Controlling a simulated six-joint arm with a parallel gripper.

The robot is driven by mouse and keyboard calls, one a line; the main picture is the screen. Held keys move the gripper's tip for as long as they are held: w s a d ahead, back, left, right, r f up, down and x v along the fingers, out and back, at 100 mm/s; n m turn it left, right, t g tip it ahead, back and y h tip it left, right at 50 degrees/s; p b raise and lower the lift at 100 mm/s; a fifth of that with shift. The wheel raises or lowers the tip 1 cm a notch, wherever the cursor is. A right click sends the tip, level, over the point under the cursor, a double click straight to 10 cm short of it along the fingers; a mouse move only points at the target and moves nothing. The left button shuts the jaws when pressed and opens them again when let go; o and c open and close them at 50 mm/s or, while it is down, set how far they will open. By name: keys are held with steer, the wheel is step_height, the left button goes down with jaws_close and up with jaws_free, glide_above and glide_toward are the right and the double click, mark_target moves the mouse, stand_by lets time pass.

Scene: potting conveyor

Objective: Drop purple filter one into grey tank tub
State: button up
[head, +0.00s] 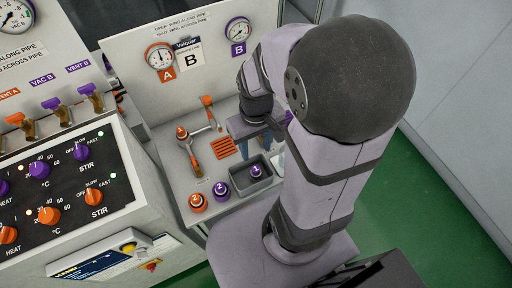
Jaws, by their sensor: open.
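Purple filter one (256,171), a round purple cap marked 1, shows within the outline of the small dark grey tub (240,163) on the pale bench and appears to sit inside it. My gripper (256,148) is above the tub's far edge, pointing down. Its bluish fingers are apart with nothing seen between them. My arm hides part of the area to the right of the tub.
Purple filter two (221,190) and orange filter two (197,202) stand left of the tub. An orange-capped fitting (182,133) and pipework with an orange handle (207,101) stand farther back. An orange grate (223,148) lies behind the tub. A gauge panel (135,55) rises at the back.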

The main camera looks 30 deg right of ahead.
step_height(320, 180, up, 6)
stand_by(0.4)
steer(key=shift+r, duration=0.1)
steer(key=s+a+f, duration=0.2)
steer(key=a+f, duration=0.1)
steer(key=f, duration=0.2)
steer(key=shift+a+f, duration=0.25)
steer(key=shift+a, duration=0.15)
